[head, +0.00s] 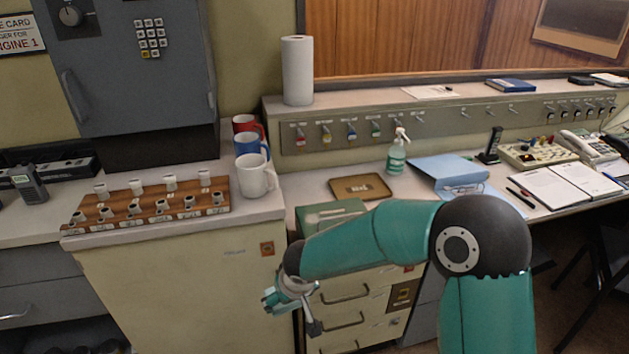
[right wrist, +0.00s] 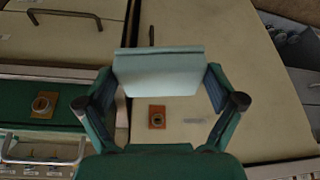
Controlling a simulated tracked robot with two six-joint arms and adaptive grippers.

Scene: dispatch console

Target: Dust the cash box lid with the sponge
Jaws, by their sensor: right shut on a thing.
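The green cash box (head: 328,214), with a handle on its lid, sits on the lower counter behind my right forearm, which hides part of it. A green front with a small orange plate, likely the same box (right wrist: 18,112), shows at the left of the right wrist view. My right gripper (head: 290,303) hangs low in front of the cream cabinet, below and left of the box. In the right wrist view it is shut on the sponge (right wrist: 158,74), a pale blue-green block between both fingers, apart from the box. My left gripper is not in view.
Several mugs, one white (head: 256,176), stand at the cabinet top's right edge beside a wooden stamp rack (head: 150,208). Drawer handles (head: 345,294) stick out below.

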